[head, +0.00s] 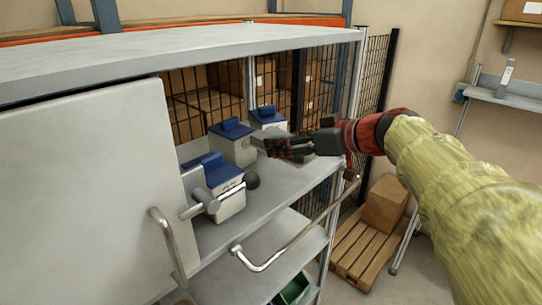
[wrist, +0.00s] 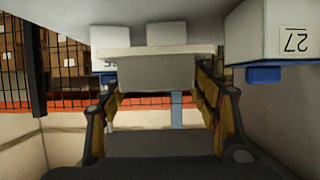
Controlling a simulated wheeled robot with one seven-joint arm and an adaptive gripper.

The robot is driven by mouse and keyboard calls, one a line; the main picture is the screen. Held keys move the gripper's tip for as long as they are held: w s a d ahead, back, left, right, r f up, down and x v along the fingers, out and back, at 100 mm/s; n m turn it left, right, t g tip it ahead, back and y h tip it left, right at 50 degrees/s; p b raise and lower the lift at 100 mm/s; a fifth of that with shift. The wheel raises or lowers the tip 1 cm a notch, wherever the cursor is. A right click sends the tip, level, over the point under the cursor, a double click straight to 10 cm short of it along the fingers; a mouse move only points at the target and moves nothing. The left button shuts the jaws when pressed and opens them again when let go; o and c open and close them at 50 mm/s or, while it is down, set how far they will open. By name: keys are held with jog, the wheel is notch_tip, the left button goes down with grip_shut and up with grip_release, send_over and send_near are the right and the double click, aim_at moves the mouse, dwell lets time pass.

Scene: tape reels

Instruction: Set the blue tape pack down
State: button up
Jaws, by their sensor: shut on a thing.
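My gripper (head: 283,146) is over the right part of the grey shelf and is shut on a pale grey block (wrist: 150,72). In the wrist view, which looks upside down, this block sits between the fingers and shows no blue. Whether it touches the shelf I cannot tell. White packs with blue tops stand on the shelf: a near one (head: 226,200), a middle one (head: 236,149) and a far one (head: 268,119), close to my gripper. A pack marked 27 (wrist: 275,32) shows at the right of the wrist view.
The shelf (head: 270,197) has bare room in front of the packs. A large pale door (head: 85,190) with a bent handle covers its left part. A shelf board lies close above. Black mesh (head: 374,85) stands behind.

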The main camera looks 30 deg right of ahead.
send_over(290, 173)
notch_tip(290, 173, down, 6)
jog(key=shift+r, duration=0.1)
jog(key=shift+w+f+p, duration=0.1)
jog(key=shift+f+p, duration=0.3)
jog(key=shift+f, duration=1.3)
jog(key=shift+f, duration=0.15)
jog(key=o, duration=1.3)
jog(key=b+v, duration=0.1)
jog(key=v, duration=1.1)
